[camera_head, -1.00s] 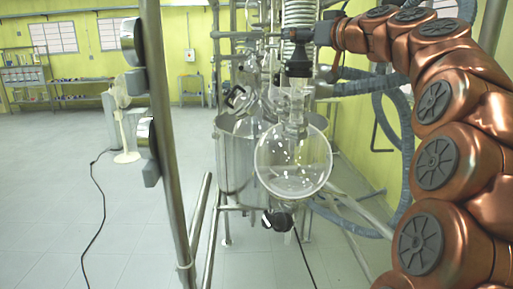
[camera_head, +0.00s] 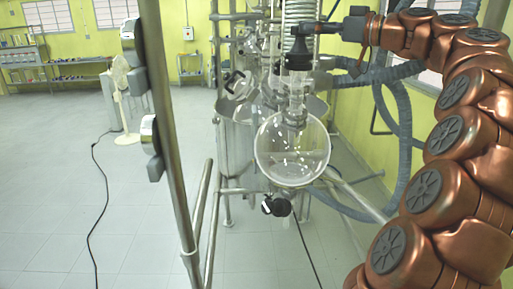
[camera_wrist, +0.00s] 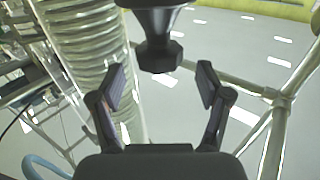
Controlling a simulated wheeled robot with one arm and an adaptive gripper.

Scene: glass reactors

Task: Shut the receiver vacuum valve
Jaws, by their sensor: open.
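A black valve knob (camera_head: 298,55) stands above the round glass receiver flask (camera_head: 292,150), beside the coiled condenser. In the wrist view a black knob (camera_wrist: 160,52) with a faceted lower end hangs ahead of the fingers. It looks like the same knob, though no label shows which valve it is. My gripper (camera_wrist: 161,86) is open, with one finger to each side and nothing between the pads. In the head view my gripper (camera_head: 318,28) is small, at the right of the knob's top, seemingly apart from it. Whether the valve is open or shut cannot be told.
Another black valve (camera_head: 276,205) sits under the flask. The coil (camera_wrist: 85,50) stands close to my left finger. A metal pole (camera_head: 172,130) rises at the left, and grey hoses (camera_head: 400,150) loop behind my arm.

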